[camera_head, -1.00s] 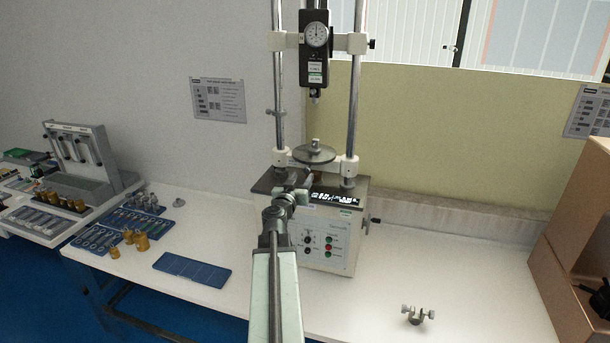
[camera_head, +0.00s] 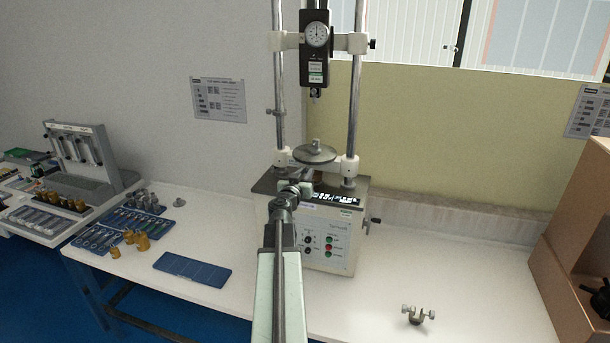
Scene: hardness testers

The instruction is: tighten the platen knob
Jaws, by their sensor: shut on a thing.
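The tester (camera_head: 335,228) stands on the white bench, with a round grey metal platen (camera_head: 314,153) on its top between two upright posts. My gripper (camera_head: 300,177) is at the front left of the platen, just below its rim, over the dark top plate. It is shut on the platen knob, which my gripper and wrist mostly hide. I cannot see the fingertips clearly.
A dial gauge head (camera_head: 315,48) hangs above the platen. A small clamp-like metal part (camera_head: 417,314) lies at the bench's front right. A blue tray (camera_head: 192,269) and brass weights (camera_head: 142,241) lie left. The right bench is mostly clear.

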